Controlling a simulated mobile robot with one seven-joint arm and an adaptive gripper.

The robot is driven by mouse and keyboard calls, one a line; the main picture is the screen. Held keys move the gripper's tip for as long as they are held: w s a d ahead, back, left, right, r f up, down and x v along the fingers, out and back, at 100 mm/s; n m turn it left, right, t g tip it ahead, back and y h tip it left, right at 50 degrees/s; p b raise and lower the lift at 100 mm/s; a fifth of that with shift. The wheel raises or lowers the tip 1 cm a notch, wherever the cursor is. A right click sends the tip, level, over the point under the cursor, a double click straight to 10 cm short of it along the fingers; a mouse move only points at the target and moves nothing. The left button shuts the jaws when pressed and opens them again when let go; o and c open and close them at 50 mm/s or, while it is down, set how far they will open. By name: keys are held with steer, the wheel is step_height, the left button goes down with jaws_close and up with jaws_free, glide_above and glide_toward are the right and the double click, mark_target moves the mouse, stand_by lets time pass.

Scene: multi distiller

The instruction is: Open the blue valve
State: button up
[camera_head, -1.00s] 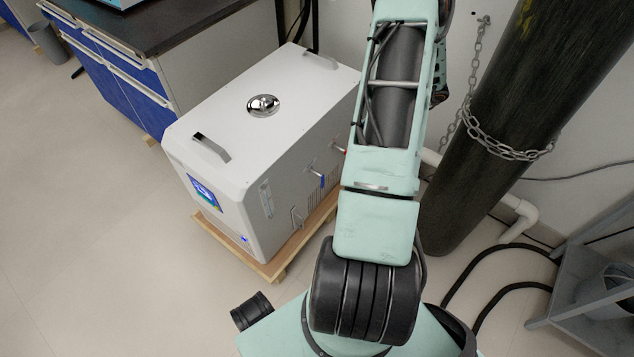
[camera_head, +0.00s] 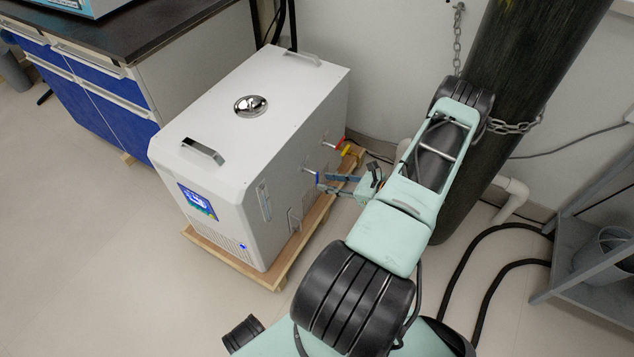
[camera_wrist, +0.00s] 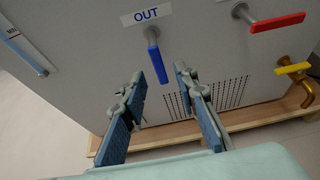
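The blue valve (camera_wrist: 153,55) is a blue lever on a metal stem, under an "OUT" label (camera_wrist: 146,15) on the side of the white machine (camera_head: 252,125). Its lever hangs down. My gripper (camera_wrist: 160,80) is open, with its two blue-padded fingers apart. In the wrist view, the lever's lower end lies between the fingertips, nearer the left one; I see no clear contact. In the head view, my gripper (camera_head: 325,182) reaches in from the right close to the valve, and the fingers partly crowd it from view.
A red valve (camera_wrist: 278,22) and a yellow valve (camera_wrist: 293,68) sit to the right of the blue one. The machine stands on a wooden pallet (camera_head: 275,275). A dark chained cylinder (camera_head: 510,75) stands behind my arm. A grey shelf (camera_head: 575,240) is at the right.

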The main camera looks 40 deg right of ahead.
mark_target(318, 180)
steer(key=b+x, duration=0.1)
steer(key=x, duration=0.4)
jaws_close()
